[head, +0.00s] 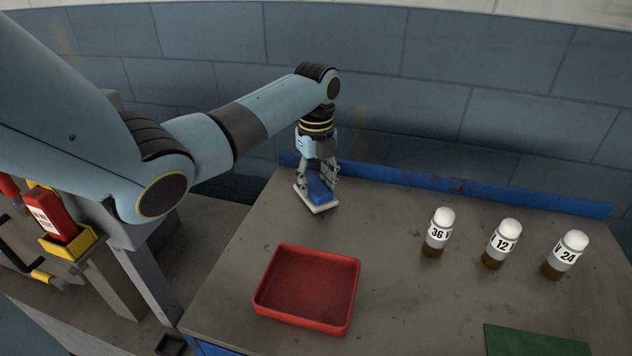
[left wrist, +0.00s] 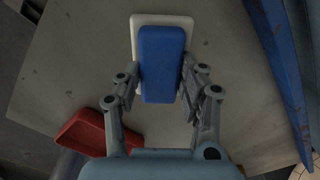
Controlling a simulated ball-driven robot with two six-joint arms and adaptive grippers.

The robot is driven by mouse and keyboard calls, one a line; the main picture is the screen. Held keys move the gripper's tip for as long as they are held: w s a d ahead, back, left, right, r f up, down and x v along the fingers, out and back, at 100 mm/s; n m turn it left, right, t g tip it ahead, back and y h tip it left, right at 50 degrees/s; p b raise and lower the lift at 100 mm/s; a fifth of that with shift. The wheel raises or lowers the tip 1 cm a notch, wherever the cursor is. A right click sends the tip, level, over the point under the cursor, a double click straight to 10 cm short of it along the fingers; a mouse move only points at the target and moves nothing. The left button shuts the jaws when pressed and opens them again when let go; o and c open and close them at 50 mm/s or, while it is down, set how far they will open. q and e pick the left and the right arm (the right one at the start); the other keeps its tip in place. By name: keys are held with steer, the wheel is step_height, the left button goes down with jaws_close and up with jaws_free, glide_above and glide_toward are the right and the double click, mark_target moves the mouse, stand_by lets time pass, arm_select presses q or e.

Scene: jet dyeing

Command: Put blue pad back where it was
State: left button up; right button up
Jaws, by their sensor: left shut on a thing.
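The blue pad (head: 319,190) is at the back left of the table, upright between the fingers of my left gripper (head: 318,182). In the left wrist view the blue pad (left wrist: 161,65) sits between both fingertips of my left gripper (left wrist: 168,82), which is shut on it. A white plate (head: 318,206) lies under the pad, and its edge shows beyond the pad in the left wrist view (left wrist: 152,20). I cannot tell whether the pad touches the plate. My right gripper is in neither view.
An empty red tray (head: 308,327) stands at the front left of the table (head: 390,270). Several numbered bottles, among them the one marked 36 (head: 440,231), stand at right. A green mat (head: 535,342) lies front right. A blue rail (head: 470,189) borders the back edge.

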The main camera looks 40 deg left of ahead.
mark_target(316, 184)
arm_select(q)
steer(key=shift+f, duration=0.55)
steer(key=o, duration=1.1)
step_height(316, 184, up, 12)
steer(key=shift+r, duration=0.1)
